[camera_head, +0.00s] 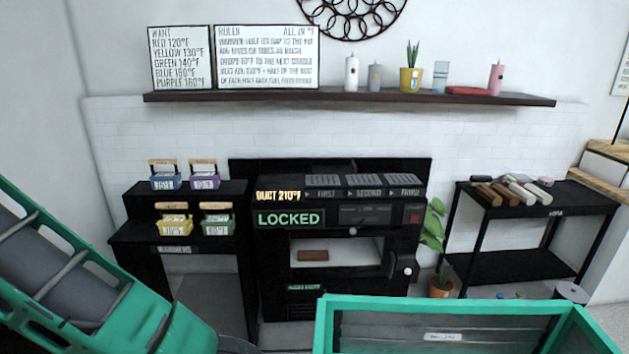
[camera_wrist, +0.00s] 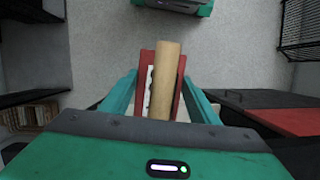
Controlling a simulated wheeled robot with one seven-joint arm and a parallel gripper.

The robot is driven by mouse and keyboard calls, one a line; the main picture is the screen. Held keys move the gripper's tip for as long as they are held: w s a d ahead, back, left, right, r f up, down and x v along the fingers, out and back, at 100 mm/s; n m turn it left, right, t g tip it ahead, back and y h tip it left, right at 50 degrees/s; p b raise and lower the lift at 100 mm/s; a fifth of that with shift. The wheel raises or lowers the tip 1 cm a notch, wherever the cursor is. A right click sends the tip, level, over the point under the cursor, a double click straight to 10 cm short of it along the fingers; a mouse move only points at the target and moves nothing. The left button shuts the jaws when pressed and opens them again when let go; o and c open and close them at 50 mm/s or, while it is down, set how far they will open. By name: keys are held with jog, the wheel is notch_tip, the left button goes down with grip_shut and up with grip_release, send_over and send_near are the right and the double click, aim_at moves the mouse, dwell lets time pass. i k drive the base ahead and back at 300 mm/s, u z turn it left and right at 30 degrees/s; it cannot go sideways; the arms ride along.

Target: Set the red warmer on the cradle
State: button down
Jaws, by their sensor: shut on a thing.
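My gripper (camera_wrist: 162,78) is shut on the red warmer (camera_wrist: 147,68), with one teal finger on each side. The warmer's tan wooden handle (camera_wrist: 163,85) runs lengthwise between its red walls, and a white label strip lies beside the handle. Neither the gripper nor the red warmer can be made out in the head view. Three grey slatted pads, a first (camera_head: 322,180), a second (camera_head: 364,180) and a third (camera_head: 403,179), lie on top of the black oven unit (camera_head: 340,240). No warmer stands on them. I cannot tell which of these is the cradle.
The oven's sign (camera_head: 289,219) reads LOCKED. Blue (camera_head: 166,183), purple (camera_head: 205,182), yellow (camera_head: 174,227) and green (camera_head: 216,224) warmers stand on the stepped black stand at left. A black rack (camera_head: 530,205) and a potted plant (camera_head: 440,285) are at right.

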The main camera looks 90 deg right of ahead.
aim_at(324, 180)
jog(key=z, duration=0.05)
jog(key=k, duration=2.55)
jog(key=z, duration=1.6)
jog(key=i, duration=1)
